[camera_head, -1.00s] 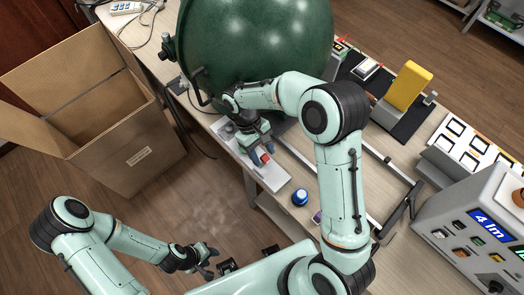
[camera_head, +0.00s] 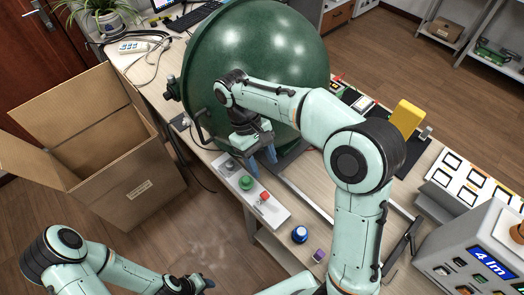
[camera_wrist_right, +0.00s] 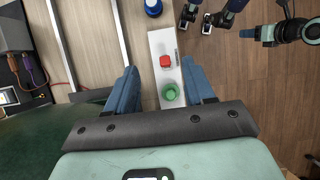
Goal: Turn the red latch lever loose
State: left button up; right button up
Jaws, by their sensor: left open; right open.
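I cannot pick out a red latch lever for sure in either view. A large green sphere (camera_head: 255,60) stands on the table, with dark fittings on its left side (camera_head: 172,86). A white strip (camera_head: 278,213) before it carries a red square-looking knob (camera_head: 265,196), a green round knob (camera_head: 245,183) and a grey one (camera_head: 229,165). The red knob (camera_wrist_right: 165,61) and green knob (camera_wrist_right: 171,93) also show in the right wrist view. My right gripper (camera_head: 262,160) is open and empty, beside the sphere and above the strip. My left gripper (camera_head: 198,284) is open, low at the bottom edge.
An open cardboard box (camera_head: 125,185) stands on the floor at left. A yellow block (camera_head: 407,115) and a grey instrument (camera_head: 480,250) stand at right.

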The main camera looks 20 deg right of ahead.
jog(key=shift+r, duration=1.5)
